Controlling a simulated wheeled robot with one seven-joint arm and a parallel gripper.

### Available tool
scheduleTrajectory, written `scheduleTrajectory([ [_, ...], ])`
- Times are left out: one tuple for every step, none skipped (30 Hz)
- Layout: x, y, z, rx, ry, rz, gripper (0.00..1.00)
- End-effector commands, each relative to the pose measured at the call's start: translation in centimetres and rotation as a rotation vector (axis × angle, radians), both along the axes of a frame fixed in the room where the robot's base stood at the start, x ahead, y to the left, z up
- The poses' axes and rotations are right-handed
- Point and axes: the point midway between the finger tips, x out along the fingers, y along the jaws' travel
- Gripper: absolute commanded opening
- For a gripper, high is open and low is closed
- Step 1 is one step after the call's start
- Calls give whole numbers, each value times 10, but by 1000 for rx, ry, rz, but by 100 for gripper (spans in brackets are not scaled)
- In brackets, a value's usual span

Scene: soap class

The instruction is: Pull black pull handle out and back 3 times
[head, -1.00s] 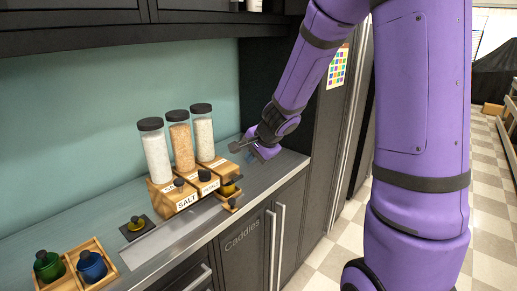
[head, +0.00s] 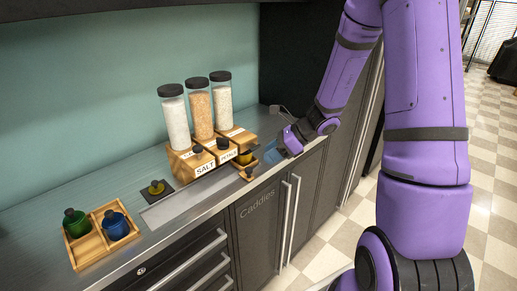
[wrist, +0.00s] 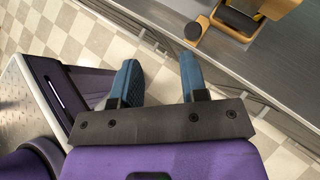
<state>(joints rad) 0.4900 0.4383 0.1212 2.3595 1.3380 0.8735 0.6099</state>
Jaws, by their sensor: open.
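A wooden dispenser rack (head: 207,166) stands on the counter with labelled blocks, one reading SALT. A dark round knob (head: 249,173) sticks out at its front right, low towards the counter's front edge. In the wrist view the dark round knob (wrist: 193,31) shows at the end of a wooden piece, beyond the fingertips and apart from them. My gripper (wrist: 158,72) is open and empty, with floor tiles and the counter edge behind its two blue fingers. In the head view my gripper (head: 271,153) is right of the rack, near the counter's front edge.
Three filled jars with black lids (head: 200,108) stand in the rack. A wooden tray (head: 92,247) with a green and a blue container is at the left, and a yellow-and-dark piece (head: 156,187) sits on a dark square. Cabinet doors with long handles (head: 290,220) lie below the counter.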

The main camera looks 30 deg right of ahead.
Motion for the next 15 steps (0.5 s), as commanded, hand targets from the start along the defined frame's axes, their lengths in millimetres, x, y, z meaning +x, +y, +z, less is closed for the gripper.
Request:
scheduleTrajectory([
  [-1,-2,-10,107,65,-66,40],
  [0,-2,-14,174,104,-105,40],
  [0,-3,-18,264,154,-157,40],
  [1,-4,-21,332,191,-197,40],
  [2,-5,-24,401,227,-234,40],
  [3,-8,-28,492,274,-283,40],
  [4,-10,-31,561,309,-320,40],
  [5,-13,-34,632,343,-356,40],
  [6,-17,-37,723,386,-401,40],
  [7,-21,-40,793,417,-433,40],
  [8,-25,-42,861,446,-465,40],
  [9,-31,-45,948,483,-504,40],
  [9,-36,-47,1010,507,-529,40],
  [10,-40,-50,1070,529,-553,40],
  [10,-46,-52,1143,555,-580,40],
])
